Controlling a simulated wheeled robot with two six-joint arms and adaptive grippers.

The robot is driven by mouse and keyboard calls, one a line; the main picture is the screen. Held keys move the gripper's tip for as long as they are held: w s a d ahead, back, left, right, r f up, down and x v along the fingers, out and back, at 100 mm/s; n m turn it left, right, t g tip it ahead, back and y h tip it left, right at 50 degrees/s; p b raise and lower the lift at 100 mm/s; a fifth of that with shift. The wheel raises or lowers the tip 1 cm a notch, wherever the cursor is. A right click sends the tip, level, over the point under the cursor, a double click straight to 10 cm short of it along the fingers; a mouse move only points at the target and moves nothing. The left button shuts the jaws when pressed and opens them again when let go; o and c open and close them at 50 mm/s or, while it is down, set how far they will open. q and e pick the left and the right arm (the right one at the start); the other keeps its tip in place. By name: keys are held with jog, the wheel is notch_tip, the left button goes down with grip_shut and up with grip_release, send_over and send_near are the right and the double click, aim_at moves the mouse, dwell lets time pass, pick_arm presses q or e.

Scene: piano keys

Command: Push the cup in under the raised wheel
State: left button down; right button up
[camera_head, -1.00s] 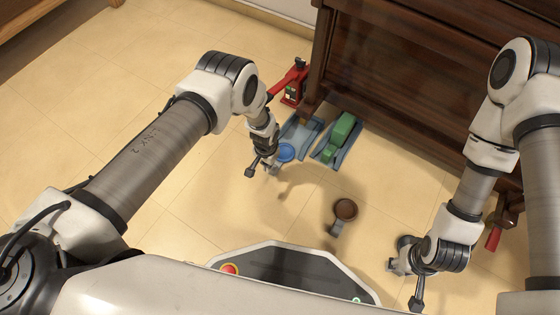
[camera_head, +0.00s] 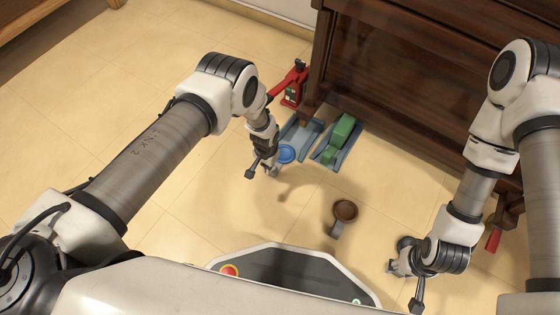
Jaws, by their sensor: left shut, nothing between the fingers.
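A round blue cup (camera_head: 286,154) lies on the floor at the near end of a blue-grey channel piece (camera_head: 303,131), by the left front corner of the dark wooden piano (camera_head: 400,85). My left gripper (camera_head: 273,171) is shut and empty, low down just to the left of and nearer than the blue cup. I cannot tell whether it touches the cup. The raised wheel under the piano corner is too small and shaded to make out clearly. My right gripper (camera_head: 393,267) is low at the lower right, away from the cup; its fingers are unclear.
A red jack (camera_head: 294,84) stands at the piano's left corner. A green block (camera_head: 341,135) sits on a second blue-grey piece right of the cup. A brown round cup with a grey tab (camera_head: 345,211) lies nearer. Another red part (camera_head: 493,239) shows at right. The floor at left is clear.

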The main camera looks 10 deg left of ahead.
aim_at(269, 181)
pick_arm(q)
jog(key=shift+f, duration=0.1)
notch_tip(269, 181, down, 7)
jog(key=b, duration=0.7)
jog(key=shift+f, duration=0.2)
jog(key=shift+w+r, duration=0.1)
jog(key=shift+w, duration=0.05)
